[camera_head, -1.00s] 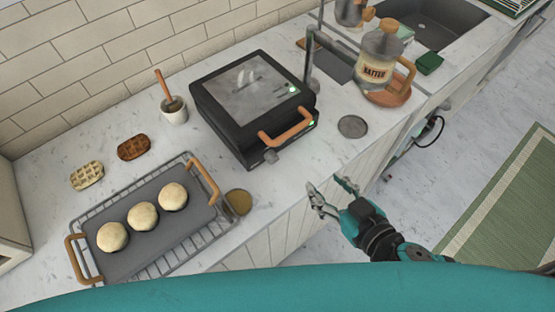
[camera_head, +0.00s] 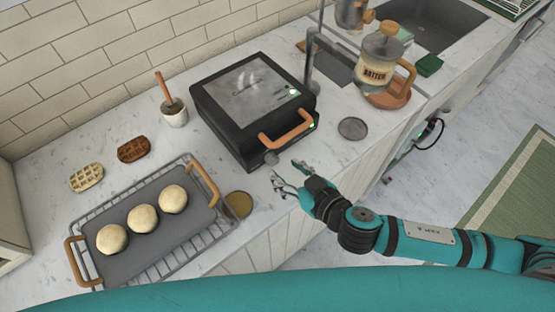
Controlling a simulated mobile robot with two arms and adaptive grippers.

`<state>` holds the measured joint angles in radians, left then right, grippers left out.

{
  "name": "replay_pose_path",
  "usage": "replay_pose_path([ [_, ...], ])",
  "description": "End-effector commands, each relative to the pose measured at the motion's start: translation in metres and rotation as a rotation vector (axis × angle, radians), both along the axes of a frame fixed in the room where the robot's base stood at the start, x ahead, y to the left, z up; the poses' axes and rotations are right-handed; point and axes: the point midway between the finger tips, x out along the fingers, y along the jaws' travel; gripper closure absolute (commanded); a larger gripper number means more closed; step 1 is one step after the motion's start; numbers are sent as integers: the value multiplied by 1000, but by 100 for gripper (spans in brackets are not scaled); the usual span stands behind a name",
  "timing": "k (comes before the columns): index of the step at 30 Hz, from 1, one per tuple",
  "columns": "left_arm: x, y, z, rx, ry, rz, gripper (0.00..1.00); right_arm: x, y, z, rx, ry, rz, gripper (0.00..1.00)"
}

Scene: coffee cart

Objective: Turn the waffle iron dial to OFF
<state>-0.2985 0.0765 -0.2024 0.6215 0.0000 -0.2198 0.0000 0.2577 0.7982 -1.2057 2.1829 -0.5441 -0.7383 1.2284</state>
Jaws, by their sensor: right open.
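The black waffle iron (camera_head: 245,100) stands shut on the counter, with a grey lid plate and a wooden handle (camera_head: 286,130) at its front. Its grey dial (camera_head: 270,158) is on the front face near the left corner. A green light shows at the front right. The dial's marking is too small to read. My right gripper (camera_head: 287,171) is open and empty, just in front of and slightly right of the dial, apart from it as far as I can tell. My left gripper is not in view.
A rack (camera_head: 213,237) with a dark tray holding three round buns is at the left front, beside a small yellowish dish (camera_head: 238,204). A grey disc (camera_head: 352,128) lies right of the iron. The batter jug (camera_head: 382,62) stands farther right.

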Motion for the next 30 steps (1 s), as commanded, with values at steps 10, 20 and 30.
replay_pose_path([
  [10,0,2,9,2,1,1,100,34,21,-16,-1,0,0,50],
  [20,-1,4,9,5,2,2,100,35,22,-18,-1,1,0,50],
  [30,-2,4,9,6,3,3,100,35,22,-18,-1,1,-1,94],
])
